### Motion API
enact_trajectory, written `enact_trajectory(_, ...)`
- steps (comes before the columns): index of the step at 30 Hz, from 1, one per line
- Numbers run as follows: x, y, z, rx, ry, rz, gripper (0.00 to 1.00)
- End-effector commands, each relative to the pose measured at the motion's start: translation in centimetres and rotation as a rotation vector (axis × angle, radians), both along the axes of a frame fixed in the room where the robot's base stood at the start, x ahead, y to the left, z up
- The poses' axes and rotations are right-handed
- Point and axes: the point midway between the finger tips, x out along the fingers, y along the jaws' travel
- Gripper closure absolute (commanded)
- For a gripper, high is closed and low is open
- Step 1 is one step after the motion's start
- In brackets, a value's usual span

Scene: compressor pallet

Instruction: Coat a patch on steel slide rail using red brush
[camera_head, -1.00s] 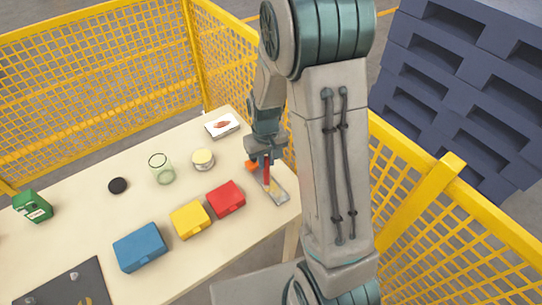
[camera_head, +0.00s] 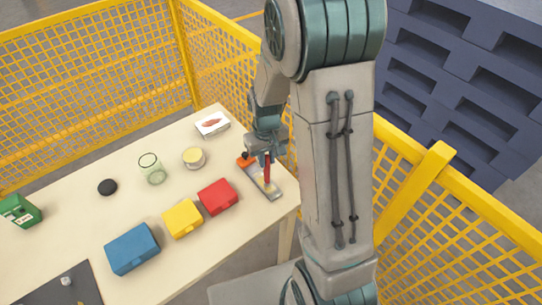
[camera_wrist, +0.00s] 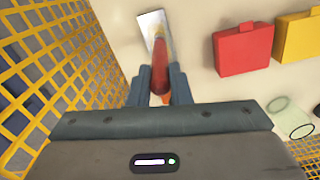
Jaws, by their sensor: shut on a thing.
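The steel slide rail (camera_head: 258,187) is a flat grey strip lying near the right edge of the table, with an orange piece (camera_head: 245,160) at its far end. My gripper (camera_head: 265,152) is shut on the red brush (camera_head: 267,169) and holds it upright over the rail. The brush's lower end is at the rail, beside a yellowish spot; I cannot tell whether it touches. In the wrist view, the red brush (camera_wrist: 160,68) stands between my fingers, with the pale rail (camera_wrist: 148,20) beyond it. The fingers hide part of the rail.
Red (camera_head: 218,197), yellow (camera_head: 183,219) and blue (camera_head: 132,249) boxes line the table front. Yellow mesh fence (camera_head: 90,80) encloses the table.

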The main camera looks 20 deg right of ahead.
Motion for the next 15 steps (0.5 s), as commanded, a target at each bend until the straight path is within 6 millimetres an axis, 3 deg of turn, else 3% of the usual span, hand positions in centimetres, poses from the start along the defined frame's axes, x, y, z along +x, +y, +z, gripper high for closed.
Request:
enact_trajectory(5,-0.2,1.1,-0.2,0.0,0.001,-0.008,1.0)
enact_trajectory(9,-0.1,1.0,2.5,0.0,-0.003,-0.012,1.0)
enact_trajectory(15,-0.2,1.0,4.1,0.0,-0.001,-0.012,1.0)
